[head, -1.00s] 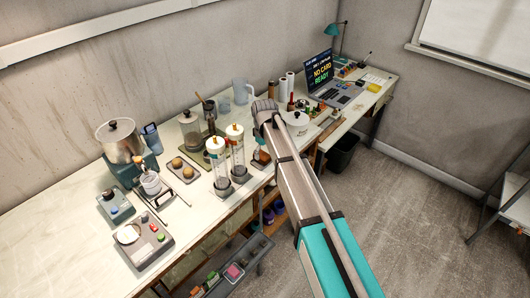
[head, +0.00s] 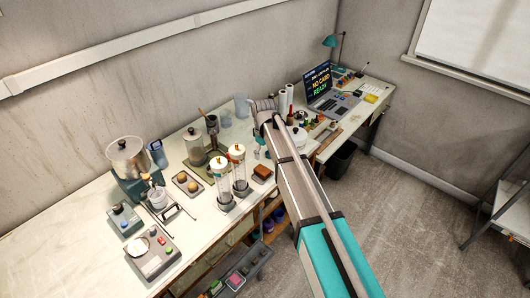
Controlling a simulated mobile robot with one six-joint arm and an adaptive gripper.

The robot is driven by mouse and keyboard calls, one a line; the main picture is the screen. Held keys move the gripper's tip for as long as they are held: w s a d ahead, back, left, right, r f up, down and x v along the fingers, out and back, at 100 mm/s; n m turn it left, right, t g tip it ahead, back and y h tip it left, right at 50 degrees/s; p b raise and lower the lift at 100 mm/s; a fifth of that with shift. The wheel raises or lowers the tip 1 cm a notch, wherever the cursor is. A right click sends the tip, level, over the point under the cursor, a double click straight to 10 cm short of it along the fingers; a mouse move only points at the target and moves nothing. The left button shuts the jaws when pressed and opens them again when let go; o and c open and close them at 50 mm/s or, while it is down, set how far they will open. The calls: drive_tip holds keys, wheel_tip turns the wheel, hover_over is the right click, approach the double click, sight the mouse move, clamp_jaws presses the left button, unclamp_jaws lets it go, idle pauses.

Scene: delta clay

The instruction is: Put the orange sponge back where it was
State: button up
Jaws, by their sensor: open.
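A small orange-brown block (head: 262,173), which looks like the orange sponge, lies on the white worktop near its front edge. It is just right of two clear cylinders with orange-and-white tops. My gripper (head: 259,152) hangs down from the end of my arm, small and partly hidden in the head view. It is open, above and behind the block, with a visible gap between them. Nothing shows between its fingers.
The two tall cylinders (head: 239,170) stand close to the left of the block. A white lidded pot (head: 298,137) is partly behind my arm. A laptop (head: 325,90) stands on the far desk. The worktop's front left is crowded with instruments.

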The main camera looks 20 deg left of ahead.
drive_tip(key=shift+r+p, duration=0.4)
drive_tip(key=shift+r, duration=0.25)
idle(0.5)
drive_tip(key=s+d+m, duration=0.2)
drive_tip(key=d+m, duration=0.1)
drive_tip(key=d, duration=0.9)
drive_tip(key=s+d+m, duration=0.2)
drive_tip(key=d+m, duration=0.1)
drive_tip(key=d, duration=0.8)
drive_tip(key=s+d+m, duration=0.3)
drive_tip(key=s+d, duration=0.3)
drive_tip(key=d, duration=0.4)
drive_tip(key=s+d+m, duration=0.4)
drive_tip(key=s+d, duration=0.2)
drive_tip(key=d, duration=0.4)
drive_tip(key=shift+s+m, duration=0.2)
drive_tip(key=shift+m, duration=0.1)
drive_tip(key=shift+a, duration=0.1)
wheel_tip(320, 180, down, 3)
drive_tip(key=b, duration=0.2)
drive_tip(key=shift+r+b, duration=0.15)
drive_tip(key=shift+b, duration=0.2)
